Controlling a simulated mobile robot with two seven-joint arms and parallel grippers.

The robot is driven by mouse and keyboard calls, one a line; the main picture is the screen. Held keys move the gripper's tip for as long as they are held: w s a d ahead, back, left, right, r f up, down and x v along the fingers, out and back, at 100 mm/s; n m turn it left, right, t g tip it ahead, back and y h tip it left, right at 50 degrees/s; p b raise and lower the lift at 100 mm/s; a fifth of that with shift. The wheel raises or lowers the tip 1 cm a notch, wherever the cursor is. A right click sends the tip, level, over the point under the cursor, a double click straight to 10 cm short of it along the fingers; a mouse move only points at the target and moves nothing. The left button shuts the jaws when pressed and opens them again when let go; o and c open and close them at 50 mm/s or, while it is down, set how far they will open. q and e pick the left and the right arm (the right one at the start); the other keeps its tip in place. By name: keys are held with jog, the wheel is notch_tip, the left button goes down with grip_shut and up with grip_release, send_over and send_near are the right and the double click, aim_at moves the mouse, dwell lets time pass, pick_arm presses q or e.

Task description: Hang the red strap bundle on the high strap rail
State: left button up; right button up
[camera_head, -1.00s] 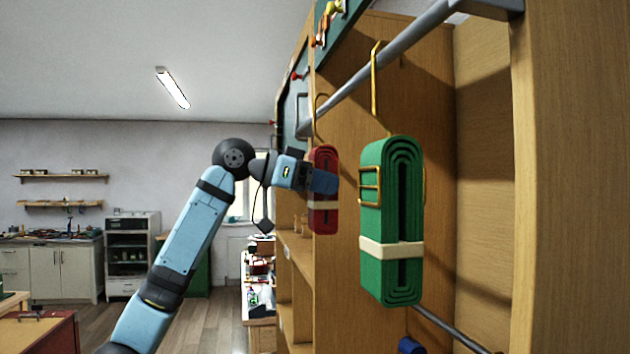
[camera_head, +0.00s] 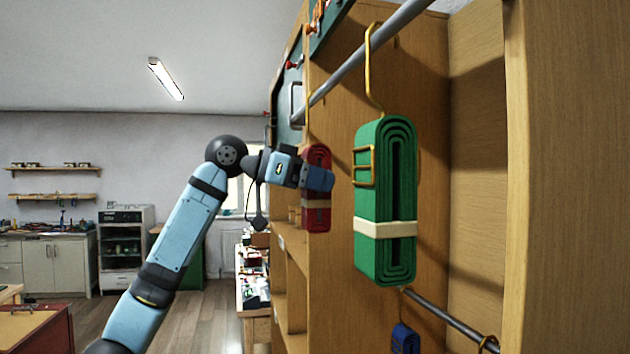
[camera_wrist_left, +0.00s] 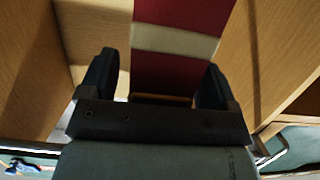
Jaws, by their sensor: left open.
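The red strap bundle (camera_head: 317,217) hangs below the high strap rail (camera_head: 372,50), behind and left of the green bundle in the head view. A thin brass hook rises from its top to the rail. A pale band wraps its lower part. My left gripper (camera_head: 325,179) is at the bundle's upper part and hides some of it. In the left wrist view the red bundle (camera_wrist_left: 178,73) stands between the two dark fingers of my left gripper (camera_wrist_left: 160,85), which are open, with a gap at each side. My right gripper is not in view.
A green strap bundle (camera_head: 385,200) hangs from the same rail on a brass hook, close to the right of my gripper. A lower rail (camera_head: 450,321) carries a blue bundle (camera_head: 404,339). Wooden cabinet walls (camera_head: 480,170) stand behind and right. Open room lies left.

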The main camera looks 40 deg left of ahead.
pick_arm(q)
jog(key=b+v, duration=0.2)
jog(key=v, duration=1.2)
jog(key=shift+b, duration=0.3)
jog(key=shift+w, duration=0.1)
